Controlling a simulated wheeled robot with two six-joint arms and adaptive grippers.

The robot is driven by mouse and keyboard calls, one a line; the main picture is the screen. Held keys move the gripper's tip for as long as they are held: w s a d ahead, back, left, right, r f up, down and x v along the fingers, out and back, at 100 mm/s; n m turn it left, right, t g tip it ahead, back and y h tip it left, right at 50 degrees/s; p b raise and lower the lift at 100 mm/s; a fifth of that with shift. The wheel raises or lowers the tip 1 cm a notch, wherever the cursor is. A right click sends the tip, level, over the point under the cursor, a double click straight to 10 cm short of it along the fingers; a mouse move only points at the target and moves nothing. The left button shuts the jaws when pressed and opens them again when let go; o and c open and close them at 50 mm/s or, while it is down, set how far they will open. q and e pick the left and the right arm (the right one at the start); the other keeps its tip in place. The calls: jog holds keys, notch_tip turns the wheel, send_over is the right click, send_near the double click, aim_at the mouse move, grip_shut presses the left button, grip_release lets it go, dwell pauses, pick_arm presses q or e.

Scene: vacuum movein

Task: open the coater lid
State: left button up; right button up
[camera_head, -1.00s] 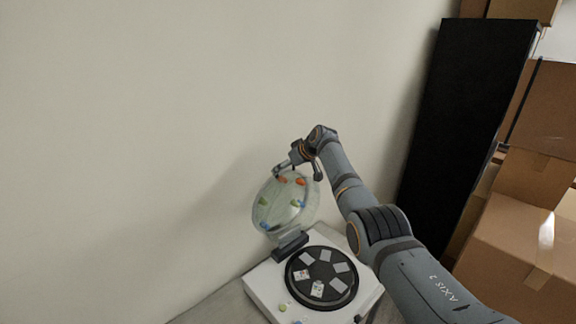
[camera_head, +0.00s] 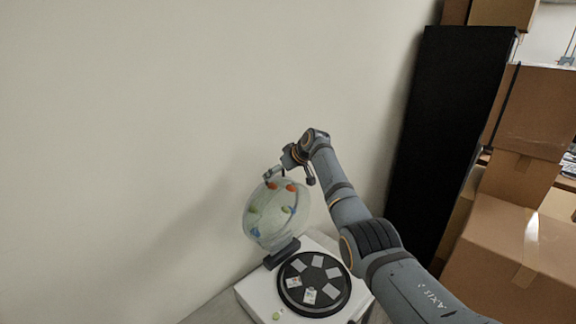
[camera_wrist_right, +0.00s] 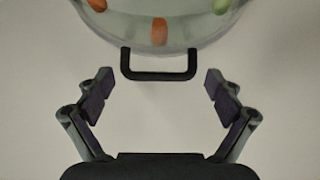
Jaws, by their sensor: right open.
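The coater (camera_head: 255,296) is a white box with a round black platter (camera_head: 314,285) that carries several small grey and white plates. Its clear round lid (camera_head: 262,222) stands raised on the dark hinge at the back, with coloured knobs on it. In the right wrist view the lid (camera_wrist_right: 180,20) shows at the top, with its black handle (camera_wrist_right: 158,75) at the rim. My right gripper (camera_head: 288,172) is at the lid's upper edge. In the wrist view its open fingers (camera_wrist_right: 158,88) stand on both sides of the handle, apart from it. My left gripper is out of view.
A plain wall stands close behind the coater and lid. A tall black panel (camera_head: 445,150) and stacked cardboard boxes (camera_head: 520,255) stand to the right. A grey surface (camera_head: 215,310) shows beneath the coater.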

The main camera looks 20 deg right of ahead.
jog(key=v, duration=1)
jog(key=shift+s, duration=0.25)
